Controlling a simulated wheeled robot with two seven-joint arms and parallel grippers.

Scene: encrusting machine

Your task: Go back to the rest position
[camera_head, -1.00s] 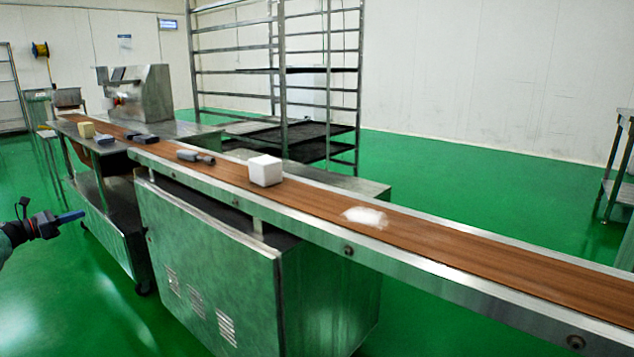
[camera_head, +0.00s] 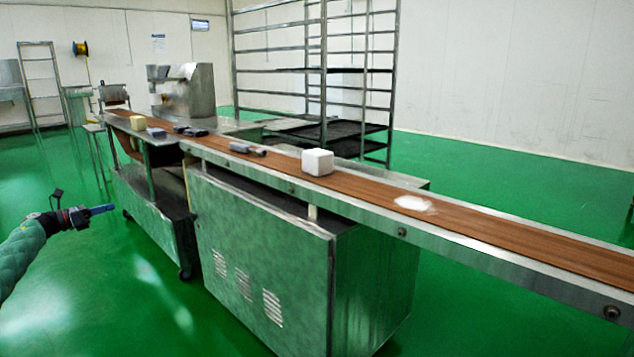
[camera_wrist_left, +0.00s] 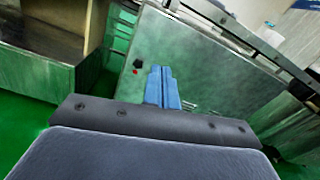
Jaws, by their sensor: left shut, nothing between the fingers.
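My left gripper (camera_head: 103,209) comes in from the left edge of the head view, low over the green floor and in front of the conveyor machine. Its blue fingers are together with nothing between them, and they also show shut in the left wrist view (camera_wrist_left: 162,88). The fingers are apart from the machine in the head view. My right gripper is not in view.
A long conveyor (camera_head: 470,226) runs from the back left to the lower right. On it are a white block (camera_head: 317,162), white powder (camera_head: 413,203), a grey part (camera_head: 247,149) and a yellowish block (camera_head: 137,122). A metal rack (camera_head: 323,90) stands behind. Green floor is clear at lower left.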

